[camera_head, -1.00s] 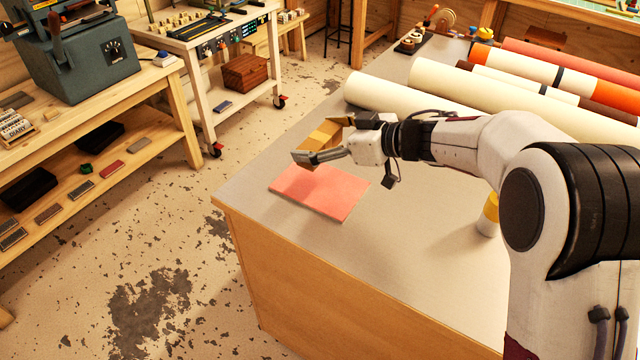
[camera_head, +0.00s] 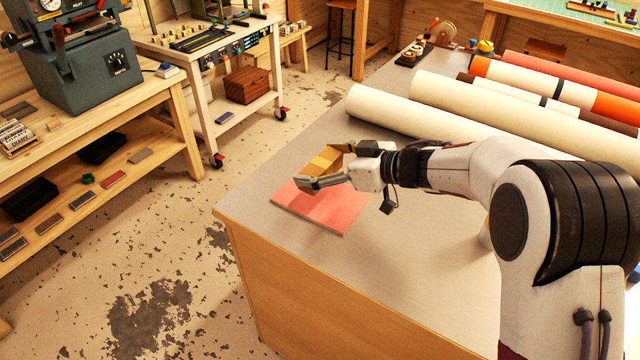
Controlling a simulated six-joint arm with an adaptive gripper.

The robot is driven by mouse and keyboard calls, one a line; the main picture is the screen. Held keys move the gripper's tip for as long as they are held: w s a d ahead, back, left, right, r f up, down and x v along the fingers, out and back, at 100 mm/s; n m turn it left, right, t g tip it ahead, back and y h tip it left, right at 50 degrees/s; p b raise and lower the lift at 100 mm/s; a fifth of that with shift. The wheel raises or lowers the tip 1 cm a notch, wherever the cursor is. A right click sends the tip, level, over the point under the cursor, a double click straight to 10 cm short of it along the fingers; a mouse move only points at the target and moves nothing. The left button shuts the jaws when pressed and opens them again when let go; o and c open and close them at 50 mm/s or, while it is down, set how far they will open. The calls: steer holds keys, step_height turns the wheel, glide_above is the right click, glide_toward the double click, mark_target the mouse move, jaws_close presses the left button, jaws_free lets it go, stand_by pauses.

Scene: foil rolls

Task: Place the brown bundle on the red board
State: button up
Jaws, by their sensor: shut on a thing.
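The brown bundle (camera_head: 318,164) is a tan block with a paler yellow band across its middle. My gripper (camera_head: 316,171) is shut on it, one finger on the near side and one on the far side. The red board (camera_head: 325,211) lies flat near the left corner of the grey table. The bundle is over the far part of the board and hides some of its far edge. I cannot tell whether the bundle touches the board; it looks close above it.
Long cream rolls (camera_head: 415,112) and orange-banded rolls (camera_head: 520,72) lie across the table's far side. A small cylinder (camera_head: 485,236) stands mostly hidden behind my arm. The table top (camera_head: 400,258) is clear in front. A shelf bench (camera_head: 150,115) stands apart at left.

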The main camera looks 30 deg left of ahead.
mark_target(320, 196)
steer(key=shift+f, duration=1.05)
steer(key=shift+f, duration=1.9)
steer(key=shift+f, duration=0.1)
steer(key=o, duration=1.2)
steer(key=shift+v, duration=6.1)
steer(key=shift+a, duration=0.1)
